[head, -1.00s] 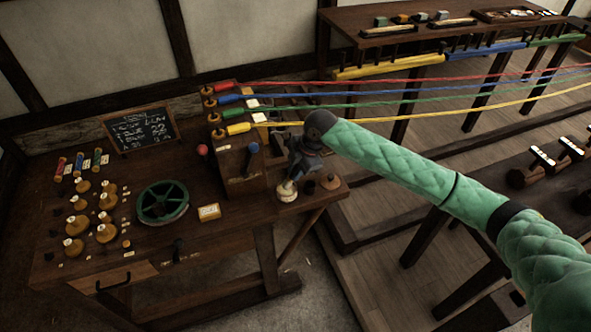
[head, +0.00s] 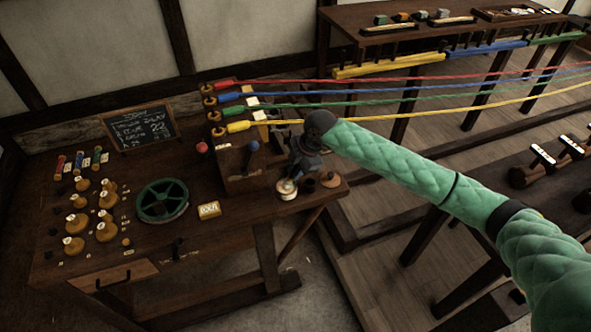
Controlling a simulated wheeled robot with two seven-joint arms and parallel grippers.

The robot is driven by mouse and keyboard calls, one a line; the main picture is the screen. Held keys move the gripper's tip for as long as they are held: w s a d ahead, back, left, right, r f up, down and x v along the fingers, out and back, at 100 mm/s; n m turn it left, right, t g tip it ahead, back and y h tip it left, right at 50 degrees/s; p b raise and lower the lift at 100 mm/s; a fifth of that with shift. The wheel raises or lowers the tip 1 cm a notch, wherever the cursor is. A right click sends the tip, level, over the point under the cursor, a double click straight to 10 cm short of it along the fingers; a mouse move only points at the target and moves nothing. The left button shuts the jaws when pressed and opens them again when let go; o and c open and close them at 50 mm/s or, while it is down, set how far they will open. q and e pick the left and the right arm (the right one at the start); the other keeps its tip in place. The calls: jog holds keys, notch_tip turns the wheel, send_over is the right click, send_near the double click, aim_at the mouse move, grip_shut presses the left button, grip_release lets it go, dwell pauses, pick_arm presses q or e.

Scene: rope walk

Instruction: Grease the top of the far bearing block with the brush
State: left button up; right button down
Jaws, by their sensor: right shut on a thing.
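My right gripper (head: 294,175) comes in from the right and points down at the right end of the bench. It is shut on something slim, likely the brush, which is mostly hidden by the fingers. A small pale-topped pot (head: 286,193) sits directly below the fingertips; I cannot tell whether the brush touches it. Left of the gripper stands a dark wooden headstock (head: 240,180). I cannot tell for certain which is the far bearing block. My left gripper is out of view.
Four-colour ropes, such as the red rope (head: 400,80), stretch right from the spindles, just behind my forearm.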

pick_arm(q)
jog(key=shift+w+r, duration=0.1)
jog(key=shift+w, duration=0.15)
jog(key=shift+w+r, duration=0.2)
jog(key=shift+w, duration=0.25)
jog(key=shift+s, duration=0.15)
